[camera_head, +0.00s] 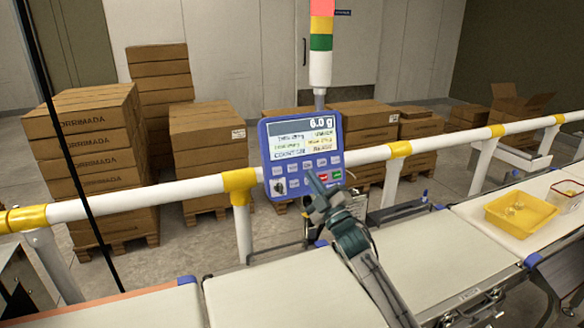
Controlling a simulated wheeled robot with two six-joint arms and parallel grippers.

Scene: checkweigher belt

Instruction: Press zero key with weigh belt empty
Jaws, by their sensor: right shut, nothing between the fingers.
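The blue control panel (265,160) stands on a post behind the belts. Its screen (303,139) reads 6.0 g at the top. Rows of small keys sit below the screen, with a red and a green key at lower right; the key labels are too small to read. My right gripper (314,181) is shut and empty, its tip in front of the lower keys and hiding some of them. I cannot tell whether it touches a key. The middle belt (275,297) looks bare in the part that shows; my right arm covers its right side. My left gripper is not seen.
A white and yellow rail (160,194) runs behind the belts. A yellow tray (522,212) and a clear tub (566,196) stand on the right belt (470,212). A signal tower (320,65) rises above the panel. Stacked cartons (85,130) stand beyond the rail.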

